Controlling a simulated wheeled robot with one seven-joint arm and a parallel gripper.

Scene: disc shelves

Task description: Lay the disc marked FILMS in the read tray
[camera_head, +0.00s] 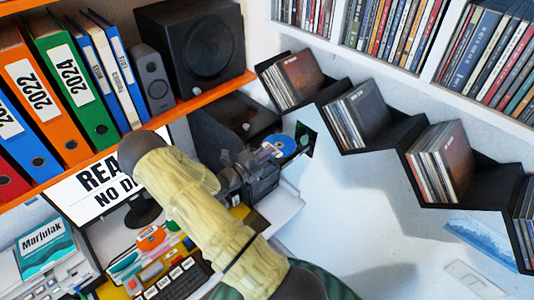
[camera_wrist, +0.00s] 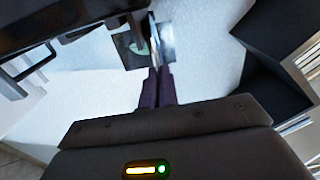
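My gripper (camera_head: 266,163) is at the middle of the head view, in front of a black box-like device (camera_head: 238,118). In the wrist view its two dark fingers (camera_wrist: 157,82) are close together. A disc (camera_wrist: 161,40) shows nearly edge-on at their tips, pinched between them. In the head view this disc (camera_head: 280,146) is blue with a pale patch; I cannot read its marking. A monitor (camera_head: 95,190), partly hidden by my arm, shows large letters beginning "REA" and "NO D". I cannot make out the read tray with certainty.
Stepped black shelves (camera_head: 376,158) with upright sleeves run down the right wall. An orange shelf (camera_head: 190,107) carries binders and speakers (camera_head: 204,45) above. A keyboard (camera_head: 180,280) and clutter cover the desk at lower left. A dark structure (camera_wrist: 85,22) lies close at the wrist view's upper left.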

